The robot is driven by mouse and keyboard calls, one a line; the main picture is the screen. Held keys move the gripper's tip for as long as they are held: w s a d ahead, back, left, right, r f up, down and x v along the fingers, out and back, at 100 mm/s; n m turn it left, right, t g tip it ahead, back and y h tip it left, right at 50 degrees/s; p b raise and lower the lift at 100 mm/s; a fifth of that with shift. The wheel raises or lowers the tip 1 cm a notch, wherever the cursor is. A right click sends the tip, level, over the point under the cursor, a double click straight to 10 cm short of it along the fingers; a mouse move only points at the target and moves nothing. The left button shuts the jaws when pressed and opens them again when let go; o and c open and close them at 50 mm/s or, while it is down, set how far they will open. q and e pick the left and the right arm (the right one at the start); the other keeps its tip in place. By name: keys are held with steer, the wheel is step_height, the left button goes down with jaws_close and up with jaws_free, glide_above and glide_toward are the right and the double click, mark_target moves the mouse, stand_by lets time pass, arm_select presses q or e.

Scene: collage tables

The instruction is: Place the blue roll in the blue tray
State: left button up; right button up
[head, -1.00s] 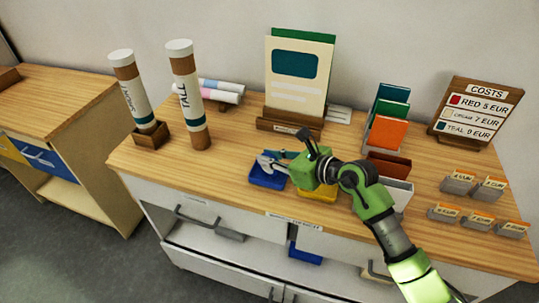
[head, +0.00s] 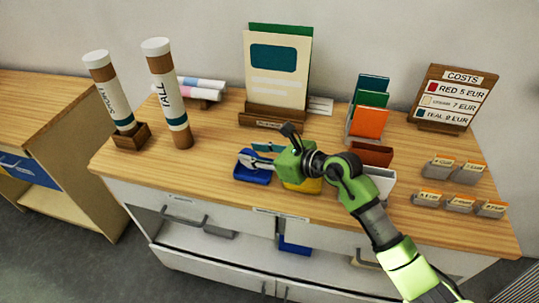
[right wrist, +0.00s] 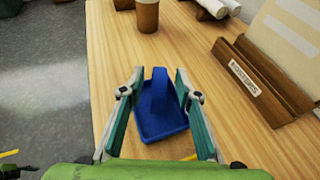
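The blue tray (head: 249,179) sits near the front edge of the wooden table top; the right wrist view shows its rim (right wrist: 150,134) too. A raised blue shape (right wrist: 166,100), which looks like the blue roll, is in the tray between my fingers; its outline merges with the tray's colour. My right gripper (head: 250,160) is over the tray. In the right wrist view its two teal-padded fingers (right wrist: 160,78) are apart, one on each side of the blue shape, with visible gaps. I cannot tell whether they touch the tray.
A yellow tray (head: 303,187) is right beside the blue one, partly under my gripper. A wooden card stand (head: 270,116) is behind. Tall tubes (head: 167,95) and pale rolls (head: 203,83) stand and lie at the left. Card holders (head: 368,122) and price tags (head: 459,205) are to the right.

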steer(key=b+v, duration=0.2)
steer(key=v, duration=0.8)
steer(key=shift+s+d, duration=0.2)
steer(key=shift+d, duration=0.1)
steer(key=shift+s+d+r, duration=0.25)
steer(key=shift+d, duration=0.05)
steer(key=shift+s+f, duration=0.1)
